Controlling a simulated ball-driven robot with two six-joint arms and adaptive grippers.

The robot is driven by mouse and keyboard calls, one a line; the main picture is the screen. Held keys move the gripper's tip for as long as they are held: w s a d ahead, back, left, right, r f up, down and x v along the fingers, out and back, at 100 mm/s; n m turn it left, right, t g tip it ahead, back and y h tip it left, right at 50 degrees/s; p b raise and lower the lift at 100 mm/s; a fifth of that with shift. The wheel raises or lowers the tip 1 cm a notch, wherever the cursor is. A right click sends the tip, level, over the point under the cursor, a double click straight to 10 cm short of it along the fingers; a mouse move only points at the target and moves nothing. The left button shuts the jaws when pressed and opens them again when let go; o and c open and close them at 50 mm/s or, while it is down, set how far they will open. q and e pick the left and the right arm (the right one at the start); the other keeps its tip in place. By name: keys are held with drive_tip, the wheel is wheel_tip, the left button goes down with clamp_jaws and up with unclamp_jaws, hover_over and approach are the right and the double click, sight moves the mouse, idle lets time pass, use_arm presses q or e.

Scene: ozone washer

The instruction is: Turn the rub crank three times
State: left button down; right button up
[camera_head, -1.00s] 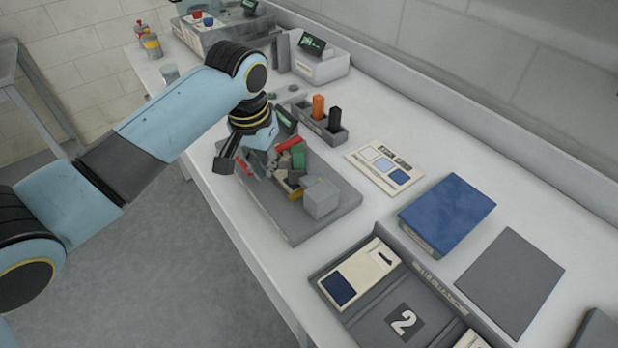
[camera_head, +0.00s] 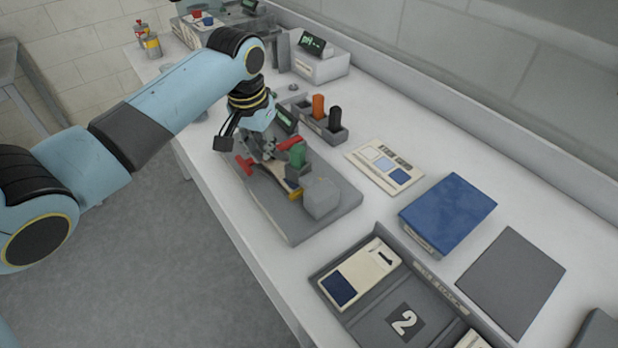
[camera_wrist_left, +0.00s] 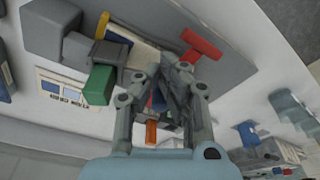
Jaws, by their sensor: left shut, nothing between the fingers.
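The rub machine stands on a grey base plate (camera_head: 288,228) on the bench. It carries a green block (camera_head: 298,155), red handles (camera_head: 245,165), a yellow-edged bar and a grey block (camera_head: 321,198). I cannot tell for sure which part is the rub crank. My left gripper (camera_head: 266,151) is over the far part of this machine, close to the red and green parts. In the left wrist view its fingers (camera_wrist_left: 170,72) are shut and empty, between the green block (camera_wrist_left: 98,85) and a red T-shaped handle (camera_wrist_left: 201,45). The fingers hide the parts behind them; contact is unclear.
A small rack (camera_head: 325,128) with an orange and a black piece stands just behind the machine. A printed card (camera_head: 384,166), a blue box (camera_head: 447,212) and a tray marked 2 (camera_head: 372,318) lie to the right. The wall runs along the back.

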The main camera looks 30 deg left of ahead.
idle(0.3)
use_arm(q)
drive_tip(key=shift+w+a+b, duration=0.2)
drive_tip(key=shift+w, duration=0.45)
drive_tip(key=shift+w+a+b, duration=0.15)
drive_tip(key=shift+w, duration=0.45)
drive_tip(key=shift+w+d+b, duration=0.1)
drive_tip(key=shift+w+b, duration=0.25)
drive_tip(key=shift+w, duration=0.85)
drive_tip(key=shift+w+d+b, duration=0.2)
drive_tip(key=shift+w+d, duration=0.05)
drive_tip(key=shift+w, duration=0.3)
drive_tip(key=shift+w+d+b, duration=0.15)
drive_tip(key=shift+w+d, duration=0.1)
drive_tip(key=shift+w, duration=0.3)
drive_tip(key=shift+d, duration=0.1)
